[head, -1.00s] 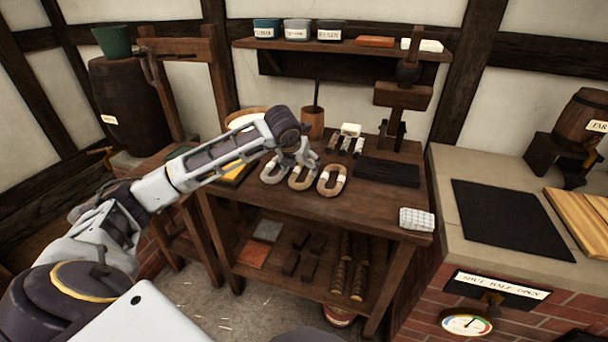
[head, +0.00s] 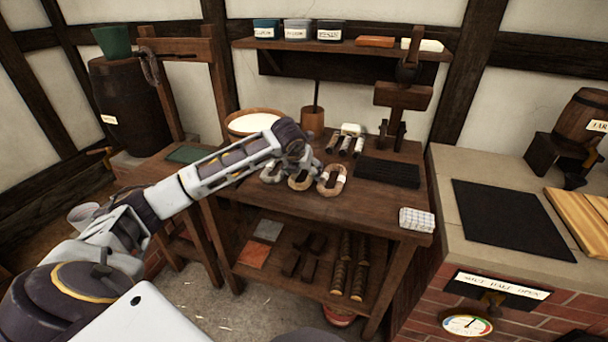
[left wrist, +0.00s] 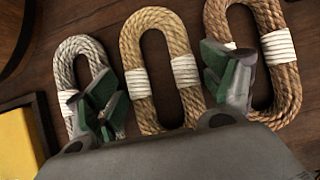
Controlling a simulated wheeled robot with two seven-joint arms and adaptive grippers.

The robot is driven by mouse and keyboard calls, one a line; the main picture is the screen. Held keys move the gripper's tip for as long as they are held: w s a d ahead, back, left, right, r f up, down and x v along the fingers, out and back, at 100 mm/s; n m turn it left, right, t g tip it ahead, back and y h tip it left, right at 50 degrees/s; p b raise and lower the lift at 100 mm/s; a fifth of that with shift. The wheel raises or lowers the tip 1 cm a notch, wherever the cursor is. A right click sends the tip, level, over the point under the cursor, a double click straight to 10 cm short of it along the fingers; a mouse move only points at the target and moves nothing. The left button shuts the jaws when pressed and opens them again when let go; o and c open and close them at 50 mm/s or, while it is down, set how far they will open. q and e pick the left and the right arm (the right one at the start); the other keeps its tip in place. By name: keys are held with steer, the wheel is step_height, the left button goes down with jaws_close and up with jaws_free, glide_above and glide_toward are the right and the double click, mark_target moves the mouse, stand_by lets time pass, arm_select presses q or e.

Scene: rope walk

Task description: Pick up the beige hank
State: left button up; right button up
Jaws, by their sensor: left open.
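The beige hank (left wrist: 155,30) is an oblong rope loop with white bindings, lying flat on the wooden bench between a grey hank (left wrist: 72,65) and a brown hank (left wrist: 285,75). It also shows in the head view (head: 300,185), partly under my gripper. My left gripper (left wrist: 162,85) is open, with its green-padded fingers on either side of the beige hank. Whether the fingers touch the bench, I cannot tell. My right gripper is out of view.
A wide bowl (head: 252,121) and a wooden mug (head: 313,122) stand behind the hanks. A dark-framed yellow block (left wrist: 15,145) lies left of the grey hank.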

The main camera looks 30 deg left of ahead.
arm_select(q)
steer(key=c, duration=0.8)
steer(key=shift+c, duration=0.2)
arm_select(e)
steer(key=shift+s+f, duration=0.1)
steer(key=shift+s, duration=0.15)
arm_select(q)
steer(key=shift+r, duration=0.1)
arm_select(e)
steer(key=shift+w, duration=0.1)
arm_select(q)
steer(key=shift+r, duration=0.45)
step_height(320, 180, up, 9)
steer(key=shift+p, duration=0.4)
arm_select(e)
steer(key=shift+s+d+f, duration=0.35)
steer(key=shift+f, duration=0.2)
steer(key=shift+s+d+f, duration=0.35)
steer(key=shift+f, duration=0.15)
